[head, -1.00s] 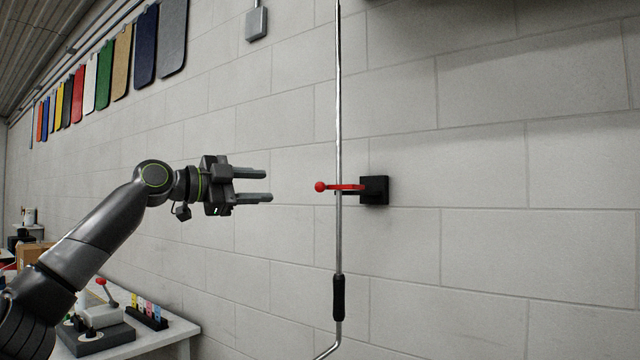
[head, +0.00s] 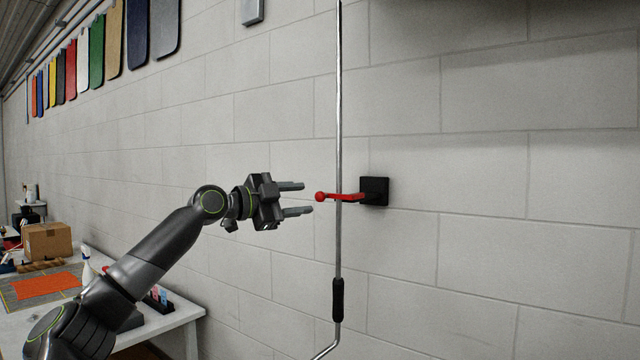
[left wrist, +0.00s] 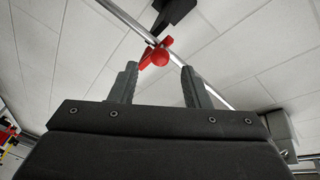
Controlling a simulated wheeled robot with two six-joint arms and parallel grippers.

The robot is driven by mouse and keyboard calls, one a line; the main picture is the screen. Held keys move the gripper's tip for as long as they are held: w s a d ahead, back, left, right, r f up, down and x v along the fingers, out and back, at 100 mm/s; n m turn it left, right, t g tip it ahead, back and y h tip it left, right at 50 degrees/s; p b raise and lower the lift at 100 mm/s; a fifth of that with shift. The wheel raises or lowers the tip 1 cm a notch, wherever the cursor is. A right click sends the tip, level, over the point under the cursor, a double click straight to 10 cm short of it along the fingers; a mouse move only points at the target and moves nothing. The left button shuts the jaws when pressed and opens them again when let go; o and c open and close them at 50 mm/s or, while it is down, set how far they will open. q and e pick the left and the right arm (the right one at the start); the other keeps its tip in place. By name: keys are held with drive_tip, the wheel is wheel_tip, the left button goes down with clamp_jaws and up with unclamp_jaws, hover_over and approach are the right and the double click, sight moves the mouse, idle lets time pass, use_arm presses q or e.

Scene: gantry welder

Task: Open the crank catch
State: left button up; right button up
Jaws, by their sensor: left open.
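The crank catch has a red lever (head: 343,197) with a round knob at its left end and a black square base (head: 375,191) on the wall. The lever reaches across the metal crank rod (head: 339,120), which hangs upright with a black grip low down. My left gripper (head: 300,198) is open and empty, just left of the red knob, with its fingers pointing at it. In the left wrist view the red knob (left wrist: 161,57) shows beyond and between the two open fingertips (left wrist: 159,70), apart from them. My right gripper is not in view.
A white table (head: 190,312) with a cardboard box (head: 47,241) and an orange mat (head: 45,286) stands at the lower left. Coloured panels hang on the wall at the upper left. The block wall right of the catch is clear.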

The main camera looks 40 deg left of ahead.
sight(316, 197)
use_arm(q)
drive_tip(key=p+x, duration=0.1)
drive_tip(key=x, duration=0.1)
drive_tip(key=p+x, duration=0.2)
drive_tip(key=shift+r, duration=0.25)
drive_tip(key=shift+f+p+x, duration=0.25)
drive_tip(key=shift+p+x, duration=0.4)
drive_tip(key=shift+x, duration=0.5)
clamp_jaws()
